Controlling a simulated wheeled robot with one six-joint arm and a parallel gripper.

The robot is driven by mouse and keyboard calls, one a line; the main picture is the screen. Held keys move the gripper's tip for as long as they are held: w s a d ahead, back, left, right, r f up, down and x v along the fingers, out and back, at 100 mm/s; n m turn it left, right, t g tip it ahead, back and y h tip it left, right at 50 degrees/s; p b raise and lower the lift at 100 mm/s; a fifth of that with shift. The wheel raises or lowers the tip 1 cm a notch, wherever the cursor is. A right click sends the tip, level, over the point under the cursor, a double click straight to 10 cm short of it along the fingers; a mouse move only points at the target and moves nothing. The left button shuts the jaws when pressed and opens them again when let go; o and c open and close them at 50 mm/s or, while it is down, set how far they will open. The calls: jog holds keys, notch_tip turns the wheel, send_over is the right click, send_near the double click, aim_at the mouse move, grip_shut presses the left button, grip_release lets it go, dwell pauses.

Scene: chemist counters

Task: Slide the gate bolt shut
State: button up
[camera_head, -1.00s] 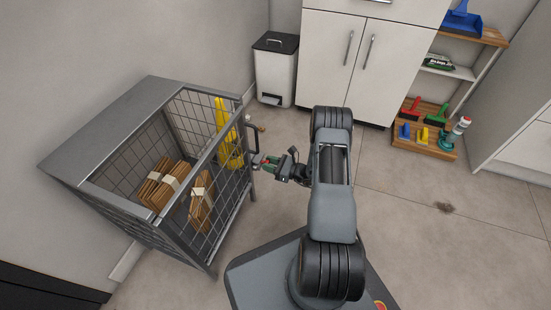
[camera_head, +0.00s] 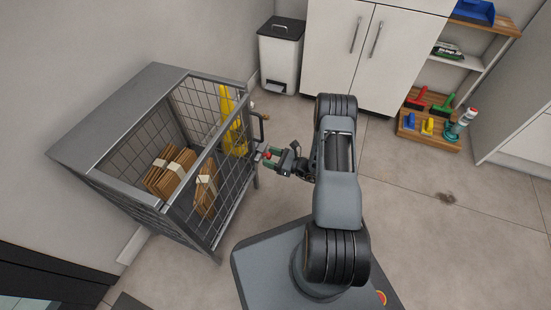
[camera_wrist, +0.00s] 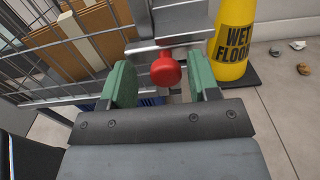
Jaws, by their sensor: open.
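The mesh cage (camera_head: 125,95) stands on the left, with its mesh gate side (camera_head: 232,185) facing my arm. In the wrist view the gate bolt's round red knob (camera_wrist: 166,70) sits in front of a grey metal bolt bracket (camera_wrist: 178,22). My gripper (camera_wrist: 161,84) is open, with one green finger pad on each side of the knob. Gaps show between the pads and the knob. In the head view my gripper (camera_head: 271,156) is close to the gate's right edge; bolt details are too small there to tell how far the bolt is slid.
Strapped brown bundles (camera_head: 170,172) lie inside the cage. A white bin (camera_head: 279,60) and white cabinet (camera_head: 340,50) stand at the back. Cleaning tools (camera_head: 428,122) sit on a low shelf at right.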

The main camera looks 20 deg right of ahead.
jog(key=p+v, duration=0.3)
jog(key=v, duration=1)
jog(key=shift+s+d+p, duration=0.25)
jog(key=shift+s+p, duration=0.05)
jog(key=shift+p, duration=0.05)
jog(key=a+r+n+g+p, duration=0.3)
jog(key=r+n+g+p, duration=0.15)
jog(key=r, duration=0.65)
jog(key=a+r+n+g+h+p, duration=0.1)
jog(key=a+r+n+g+p, duration=0.4)
jog(key=r, duration=0.6)
jog(key=a+r+n+g+p, duration=0.1)
jog(key=r+n+g+p, duration=0.25)
jog(key=r+p, duration=0.45)
jog(key=s+a+r+n+t+h+p, duration=0.1)
jog(key=s+r+n+h+p, duration=0.2)
jog(key=r, duration=1)
jog(key=s+a+r+n+t+h+p, duration=0.2)
jog(key=r+n+h+p, duration=0.3)
jog(key=r+p, duration=0.5)
jog(key=s+a+r+n+t+h+p, duration=0.1)
jog(key=s+r+n+h+p, duration=0.3)
jog(key=r, duration=1.3)
jog(key=shift+s+a+n+p, duration=0.2)
jog(key=shift+s+n+p, duration=0.1)
jog(key=shift+n+p, duration=0.75)
jog(key=shift+r+m, duration=0.1)
jog(key=shift+m, duration=0.15)
